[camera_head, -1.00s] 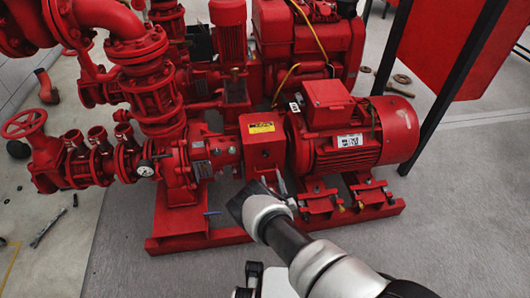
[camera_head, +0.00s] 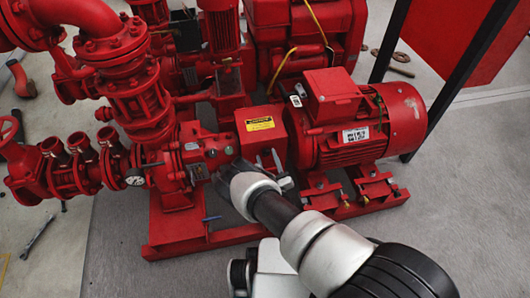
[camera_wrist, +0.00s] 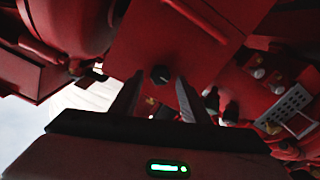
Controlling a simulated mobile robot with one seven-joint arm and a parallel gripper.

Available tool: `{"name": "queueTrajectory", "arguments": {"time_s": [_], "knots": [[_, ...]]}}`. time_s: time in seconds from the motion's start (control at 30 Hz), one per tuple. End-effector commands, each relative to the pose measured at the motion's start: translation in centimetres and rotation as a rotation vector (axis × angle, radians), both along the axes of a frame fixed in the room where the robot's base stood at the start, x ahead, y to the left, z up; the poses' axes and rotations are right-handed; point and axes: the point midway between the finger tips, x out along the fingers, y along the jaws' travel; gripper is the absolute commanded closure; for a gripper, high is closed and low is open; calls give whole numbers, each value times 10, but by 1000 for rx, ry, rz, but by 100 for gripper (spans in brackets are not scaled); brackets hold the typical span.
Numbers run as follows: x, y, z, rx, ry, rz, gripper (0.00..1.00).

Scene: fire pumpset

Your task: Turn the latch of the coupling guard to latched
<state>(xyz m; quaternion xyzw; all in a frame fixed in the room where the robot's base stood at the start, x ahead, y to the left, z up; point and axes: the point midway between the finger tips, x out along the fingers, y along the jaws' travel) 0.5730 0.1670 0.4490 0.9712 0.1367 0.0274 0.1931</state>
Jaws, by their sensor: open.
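The coupling guard (camera_head: 252,138) is a red box with a yellow label, between the pump and the electric motor. In the wrist view the guard's red face (camera_wrist: 172,40) fills the upper middle. A small dark knob, which looks like the latch (camera_wrist: 160,74), sits near its edge. My gripper (camera_wrist: 159,92) is open and empty, its two dark fingers on either side of the knob in the picture. I cannot tell whether they touch it. In the head view my gripper (camera_head: 270,162) is at the guard's lower front, and the latch is hidden there.
The red motor (camera_head: 345,125) stands right of the guard and the red pump (camera_head: 190,165) left of it. A red base frame (camera_head: 185,240) runs below them. A pressure gauge (camera_head: 134,176) is at the left. Grey floor (camera_head: 470,210) is clear at the right.

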Motion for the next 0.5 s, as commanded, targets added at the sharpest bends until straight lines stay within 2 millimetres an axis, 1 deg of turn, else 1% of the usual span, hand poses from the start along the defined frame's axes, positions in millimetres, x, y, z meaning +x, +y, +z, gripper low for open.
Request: {"name": "queueTrajectory", "arguments": {"time_s": [0.4, 0.47, 0.5], "knots": [[-1, -1, 0, 0, 0, 0, 58], [-1, -1, 0, 0, 0, 0, 68], [-1, -1, 0, 0, 0, 0, 75]]}}
